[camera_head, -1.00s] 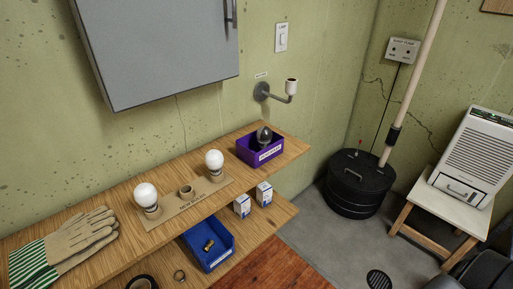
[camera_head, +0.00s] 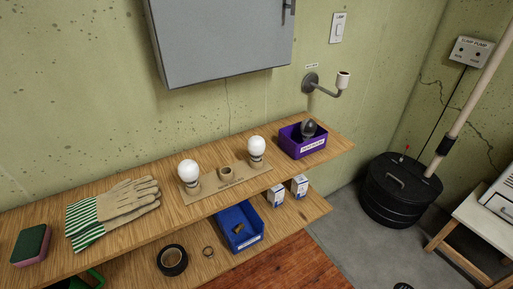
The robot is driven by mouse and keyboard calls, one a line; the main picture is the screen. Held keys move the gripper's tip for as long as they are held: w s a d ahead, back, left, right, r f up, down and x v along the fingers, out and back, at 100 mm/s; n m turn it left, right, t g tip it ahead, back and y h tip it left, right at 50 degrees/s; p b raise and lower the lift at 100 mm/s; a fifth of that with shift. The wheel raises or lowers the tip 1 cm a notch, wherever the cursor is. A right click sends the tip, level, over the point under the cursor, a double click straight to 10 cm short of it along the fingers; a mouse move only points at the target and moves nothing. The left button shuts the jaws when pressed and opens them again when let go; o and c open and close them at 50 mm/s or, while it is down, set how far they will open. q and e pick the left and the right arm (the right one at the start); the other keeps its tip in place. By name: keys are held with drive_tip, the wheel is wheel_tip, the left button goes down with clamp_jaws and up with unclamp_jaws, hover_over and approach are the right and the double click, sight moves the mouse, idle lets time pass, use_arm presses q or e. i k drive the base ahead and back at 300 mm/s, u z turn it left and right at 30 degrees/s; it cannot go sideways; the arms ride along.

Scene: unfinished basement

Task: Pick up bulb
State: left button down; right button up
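Two white bulbs stand upright on the upper wooden shelf in the head view, a left bulb (camera_head: 188,171) and a right bulb (camera_head: 257,147). Both sit in holders on a tan cardboard tray (camera_head: 232,181). An empty holder (camera_head: 226,173) stands between them. A dark grey bulb-shaped thing (camera_head: 308,129) lies in a purple labelled bin (camera_head: 302,148) at the shelf's right end. Neither of my grippers is in view.
Work gloves (camera_head: 118,208) and a sponge (camera_head: 32,244) lie on the upper shelf (camera_head: 165,222). A blue bin (camera_head: 238,228), small boxes (camera_head: 299,187) and black tape (camera_head: 172,260) are on the lower shelf. A grey cabinet (camera_head: 220,40) hangs above. A black lidded pit (camera_head: 400,190) stands at right.

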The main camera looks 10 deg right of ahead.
sight(255, 144)
drive_tip(key=k, duration=1.25)
drive_tip(key=u, duration=0.75)
drive_tip(key=i, duration=1.65)
drive_tip(key=z, duration=0.75)
